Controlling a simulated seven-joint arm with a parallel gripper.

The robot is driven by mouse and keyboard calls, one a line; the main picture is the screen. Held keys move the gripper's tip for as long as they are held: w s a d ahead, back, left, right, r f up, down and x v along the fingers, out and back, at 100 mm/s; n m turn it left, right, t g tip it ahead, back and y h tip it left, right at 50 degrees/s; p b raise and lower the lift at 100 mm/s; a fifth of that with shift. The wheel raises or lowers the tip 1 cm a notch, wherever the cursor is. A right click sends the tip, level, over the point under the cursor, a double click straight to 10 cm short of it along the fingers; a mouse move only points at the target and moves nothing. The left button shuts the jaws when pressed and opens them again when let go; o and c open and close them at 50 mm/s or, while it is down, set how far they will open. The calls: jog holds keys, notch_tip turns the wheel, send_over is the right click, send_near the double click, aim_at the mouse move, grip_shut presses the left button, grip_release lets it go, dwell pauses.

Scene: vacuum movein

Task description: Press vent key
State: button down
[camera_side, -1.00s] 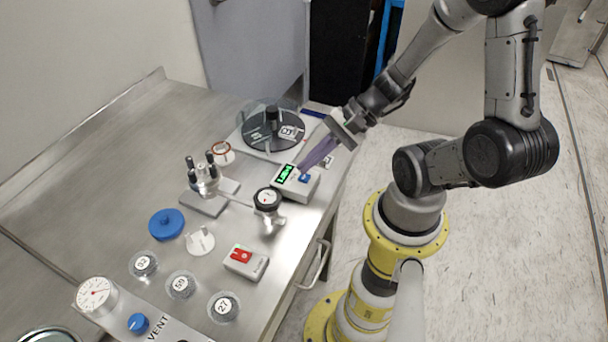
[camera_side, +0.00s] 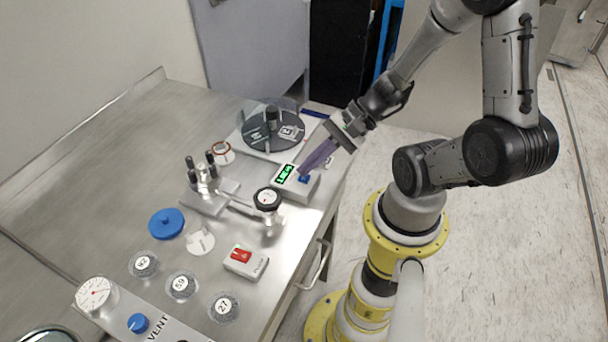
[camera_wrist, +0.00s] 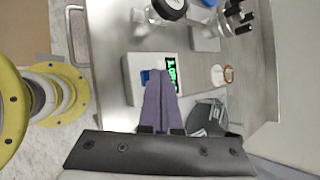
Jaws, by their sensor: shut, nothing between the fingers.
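A white gauge box (camera_side: 290,194) with a green lit display (camera_side: 284,173) and a blue key (camera_side: 304,178) sits near the right edge of the steel bench. In the wrist view the box (camera_wrist: 133,86) shows ahead, with its blue key (camera_wrist: 146,77) partly hidden by my fingers. My gripper (camera_side: 302,172) is shut and empty, its purple fingers slanting down to the key. In the wrist view the fingertips (camera_wrist: 153,74) overlap the key; I cannot tell whether they touch it or press it. A blue knob (camera_side: 138,323) stands beside a "VENT" label at the front left.
A round dark carousel (camera_side: 265,135) stands behind the box. A valve with a black-rimmed dial (camera_side: 267,199) stands just left of it. A red switch box (camera_side: 246,262), several numbered jars and a blue lid (camera_side: 166,223) lie nearer the front.

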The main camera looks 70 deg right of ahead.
aim_at(309, 175)
jog(key=shift+r, duration=0.55)
notch_tip(309, 175, up, 6)
dwell(0.7)
jog(key=shift+a, duration=0.1)
jog(key=s+a+r+n+g+h, duration=0.1)
jog(key=s+a+r+n+g, duration=0.3)
jog(key=a+n, duration=0.5)
jog(key=s+d+r+n+t+h, duration=0.1)
jog(key=d+r+n+h, duration=0.3)
jog(key=d+n, duration=0.4)
jog(key=shift+s+d+r+n+t+h, duration=0.15)
jog(key=shift+d+r+n+t+h, duration=0.25)
jog(key=shift+n+t+h, duration=0.35)
